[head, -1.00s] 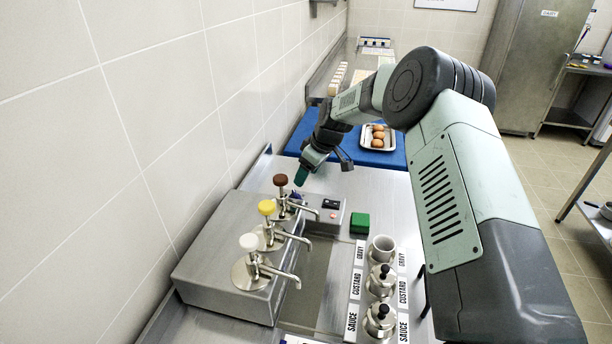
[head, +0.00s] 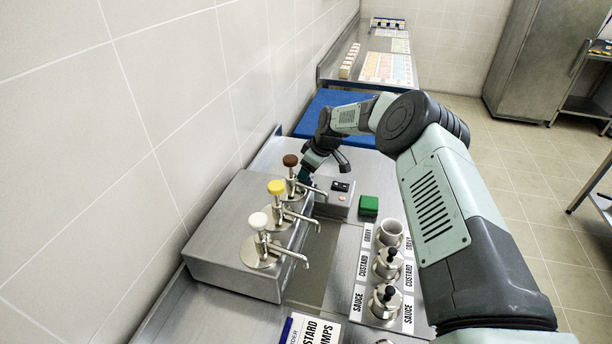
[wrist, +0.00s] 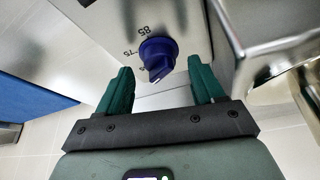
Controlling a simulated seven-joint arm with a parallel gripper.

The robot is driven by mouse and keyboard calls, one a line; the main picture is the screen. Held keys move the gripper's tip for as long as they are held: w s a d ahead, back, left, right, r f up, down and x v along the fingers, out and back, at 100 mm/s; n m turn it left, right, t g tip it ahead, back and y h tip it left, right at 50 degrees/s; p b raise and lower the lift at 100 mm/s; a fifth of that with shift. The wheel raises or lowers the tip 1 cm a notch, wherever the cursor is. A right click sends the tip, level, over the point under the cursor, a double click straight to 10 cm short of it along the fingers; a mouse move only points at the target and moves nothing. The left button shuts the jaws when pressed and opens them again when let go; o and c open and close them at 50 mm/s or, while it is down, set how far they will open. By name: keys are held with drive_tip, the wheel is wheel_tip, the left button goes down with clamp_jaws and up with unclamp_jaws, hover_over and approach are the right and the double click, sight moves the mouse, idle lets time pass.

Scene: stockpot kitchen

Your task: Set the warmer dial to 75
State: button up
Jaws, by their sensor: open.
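The warmer dial (wrist: 158,58) is a blue knob on the grey metal end face of the warmer, in the wrist view. Printed marks 85 and 75 show beside it; another mark near its edge is partly hidden. I cannot tell which mark the dial points at. My gripper (wrist: 161,74) is open, with one green finger on either side of the dial and a visible gap to each. In the head view my gripper (head: 304,175) is at the far end of the warmer (head: 232,240), beside the brown-topped pump (head: 290,160). The dial is hidden there.
Yellow-topped (head: 276,187) and white-topped (head: 258,220) pumps stand on the warmer, spouts pointing right. A small switch box (head: 338,203) and a green block (head: 369,206) are right of my gripper. Labelled metal pots (head: 386,297) stand farther right. The tiled wall is close on the left.

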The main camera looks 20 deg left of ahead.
drive_tip(key=shift+x, duration=1.05)
drive_tip(key=c, duration=1)
drive_tip(key=shift+m+t, duration=0.3)
drive_tip(key=shift+m, duration=0.5)
drive_tip(key=o, duration=1)
drive_tip(key=shift+r, duration=0.1)
